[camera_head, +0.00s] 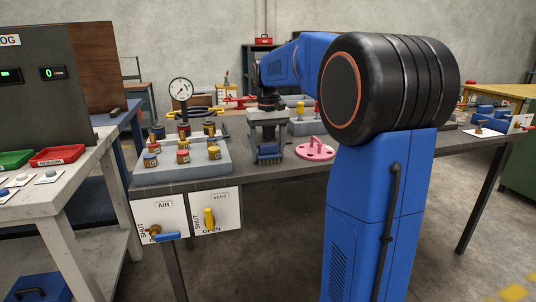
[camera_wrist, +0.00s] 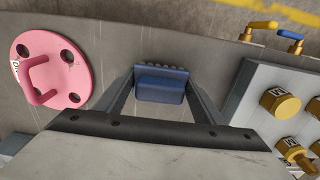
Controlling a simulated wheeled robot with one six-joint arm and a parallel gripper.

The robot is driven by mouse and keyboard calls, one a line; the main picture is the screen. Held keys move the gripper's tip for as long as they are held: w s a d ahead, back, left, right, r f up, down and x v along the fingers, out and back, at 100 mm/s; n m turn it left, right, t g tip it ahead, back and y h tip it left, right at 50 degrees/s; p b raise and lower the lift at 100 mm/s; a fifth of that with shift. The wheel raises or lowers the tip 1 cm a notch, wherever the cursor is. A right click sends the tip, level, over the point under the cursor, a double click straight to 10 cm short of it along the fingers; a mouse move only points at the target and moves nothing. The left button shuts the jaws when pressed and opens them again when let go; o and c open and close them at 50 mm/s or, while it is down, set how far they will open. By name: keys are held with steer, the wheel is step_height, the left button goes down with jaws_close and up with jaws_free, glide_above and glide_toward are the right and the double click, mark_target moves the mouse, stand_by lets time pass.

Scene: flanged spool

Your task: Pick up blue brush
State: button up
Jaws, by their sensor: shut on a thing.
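The blue brush (camera_wrist: 161,84) is between the two fingers of my gripper (camera_wrist: 161,92) in the wrist view. It is a small blue block with a row of dark bristles along one edge. In the head view the brush (camera_head: 269,153) shows at the lower end of my gripper (camera_head: 268,148), over the front part of the dark table. My gripper is shut on it. I cannot tell whether the brush touches the table top.
A pink flanged disc with a handle (camera_head: 315,149) lies just right of my gripper. A grey block with several capped fittings (camera_head: 182,163) stands to the left, with a pressure gauge (camera_head: 180,90) behind it. Valve panels (camera_head: 214,211) hang at the table's front edge.

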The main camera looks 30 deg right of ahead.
mark_target(268, 143)
step_height(268, 143, up, 10)
stand_by(0.6)
